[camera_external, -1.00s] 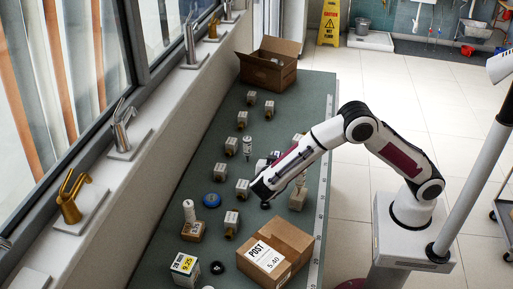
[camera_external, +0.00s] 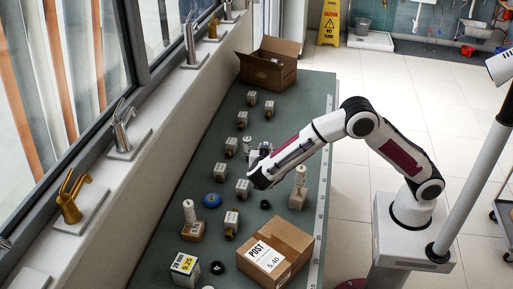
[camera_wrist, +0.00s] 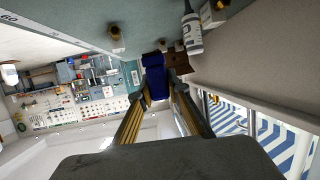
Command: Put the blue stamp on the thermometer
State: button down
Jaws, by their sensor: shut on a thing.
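My gripper (camera_wrist: 155,100) is shut on the blue stamp (camera_wrist: 154,76), a dark blue block between the fingertips in the wrist view. In the external view my gripper (camera_external: 262,151) is above the middle of the green table, and the stamp cannot be made out there. A white bottle-like cylinder with a printed label (camera_wrist: 192,34) stands near the gripper, ahead and to the right in the wrist view. It also shows in the external view (camera_external: 247,143), just beside the gripper. I cannot pick out a thermometer for certain.
Several white boxes with brass fittings (camera_external: 231,222) stand along the green table (camera_external: 290,100). An open carton (camera_external: 268,75) is at the far end. The window wall borders the left.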

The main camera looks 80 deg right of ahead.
jog(key=w+r+n+t+y, duration=0.3)
jog(key=w+r+n+t, duration=0.4)
jog(key=w, duration=0.6)
jog(key=w+a+r+n+t+y, duration=0.4)
jog(key=w+a+r+n+y, duration=0.15)
jog(key=w+a, duration=0.2)
jog(key=shift+w+a+f+n+t+y, duration=0.6)
jog(key=shift+a+f+n+y, duration=1.3)
jog(key=shift+a+n+y, duration=0.9)
jog(key=s+a+f+n+g+y, duration=0.1)
jog(key=s+a+f+n+y, duration=0.1)
jog(key=f, duration=0.6)
jog(key=shift+s+a+n+y, duration=0.3)
jog(key=shift+s+n+y, duration=0.15)
jog(key=shift+s+y, duration=0.9)
jog(key=shift+w+f, duration=0.15)
jog(key=shift+f, duration=3.1)
